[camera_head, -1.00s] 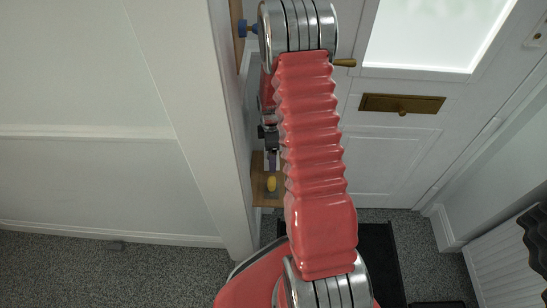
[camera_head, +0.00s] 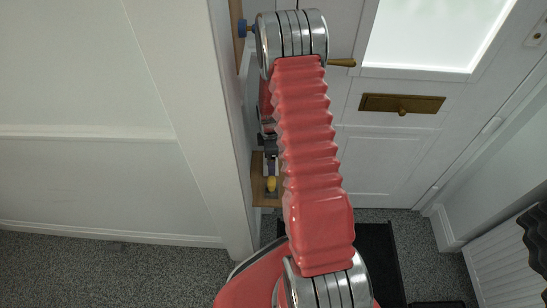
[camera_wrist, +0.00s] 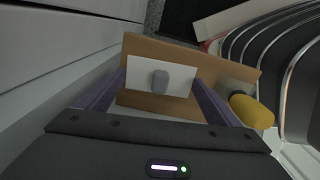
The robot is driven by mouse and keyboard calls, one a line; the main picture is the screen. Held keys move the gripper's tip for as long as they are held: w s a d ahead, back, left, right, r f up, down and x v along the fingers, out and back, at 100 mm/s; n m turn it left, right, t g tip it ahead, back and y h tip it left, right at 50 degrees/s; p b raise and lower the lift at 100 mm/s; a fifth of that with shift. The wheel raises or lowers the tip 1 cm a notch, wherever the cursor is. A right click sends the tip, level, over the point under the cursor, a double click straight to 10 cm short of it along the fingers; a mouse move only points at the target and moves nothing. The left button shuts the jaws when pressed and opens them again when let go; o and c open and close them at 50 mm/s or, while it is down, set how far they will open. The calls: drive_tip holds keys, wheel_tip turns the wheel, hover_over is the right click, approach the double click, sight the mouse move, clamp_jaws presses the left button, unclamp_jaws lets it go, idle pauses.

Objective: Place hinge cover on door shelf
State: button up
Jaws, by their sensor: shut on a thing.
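The hinge cover (camera_wrist: 140,77) seems to be the pale rectangular plate with a grey raised knob in the wrist view. My gripper (camera_wrist: 160,84) has its two purple fingers along the plate's left and right sides and is shut on it. The wooden door shelf (camera_wrist: 205,62) shows behind and around the plate. I cannot tell whether the plate touches it. In the head view the shelf (camera_head: 260,192) is low beside the white door post, with my gripper (camera_head: 271,166) just over it. My arm hides part of the shelf, and the plate is not clear there.
A yellow rounded object (camera_wrist: 251,111) with a dark end is close to the right finger; it also shows on the shelf in the head view (camera_head: 272,184). The white door (camera_head: 385,160) with a brass letter plate (camera_head: 402,103) stands behind. A white wall is at left.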

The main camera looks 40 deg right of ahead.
drive_tip(key=o, duration=1.5)
drive_tip(key=shift+o, duration=0.2)
wheel_tip(320, 180, up, 12)
idle(0.4)
